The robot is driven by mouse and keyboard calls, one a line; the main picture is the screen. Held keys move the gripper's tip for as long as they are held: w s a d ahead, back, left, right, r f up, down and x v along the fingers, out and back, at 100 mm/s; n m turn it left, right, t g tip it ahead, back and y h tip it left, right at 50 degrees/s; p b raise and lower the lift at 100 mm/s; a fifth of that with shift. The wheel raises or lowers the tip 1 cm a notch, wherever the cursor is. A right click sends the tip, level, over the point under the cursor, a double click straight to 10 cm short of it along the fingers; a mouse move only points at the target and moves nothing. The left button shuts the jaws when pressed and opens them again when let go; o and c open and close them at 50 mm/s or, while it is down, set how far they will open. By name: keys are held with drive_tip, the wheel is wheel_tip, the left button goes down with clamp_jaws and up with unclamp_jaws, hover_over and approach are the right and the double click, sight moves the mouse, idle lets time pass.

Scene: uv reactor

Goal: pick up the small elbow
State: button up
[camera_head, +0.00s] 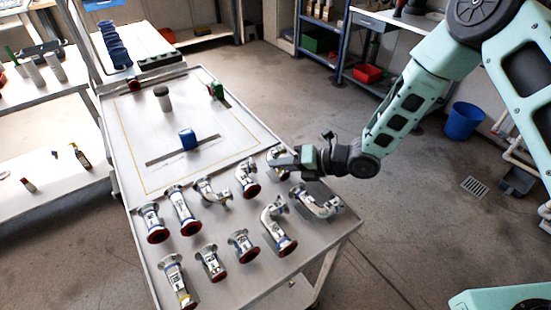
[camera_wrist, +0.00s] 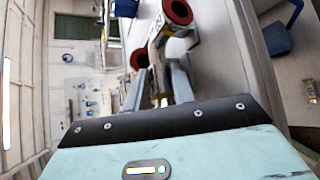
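Several shiny metal pipe fittings with red or blue rings stand and lie on the front half of the grey table. Small curved elbows include one (camera_head: 212,190) at the middle and one (camera_head: 246,178) to its right; larger bent ones lie nearer the right edge. I cannot tell for sure which is the small elbow. My gripper (camera_head: 280,163) reaches in from the right, low over the table's right side, and partly hides a fitting there. In the wrist view my gripper (camera_wrist: 157,88) has its fingers apart, with a metal fitting (camera_wrist: 162,38) showing between and beyond them. Contact is unclear.
A larger elbow (camera_head: 318,203) lies close below my gripper at the table's right edge. Straight fittings (camera_head: 183,210) stand at the left and front.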

drive_tip(key=shift+a, duration=0.15)
clamp_jaws()
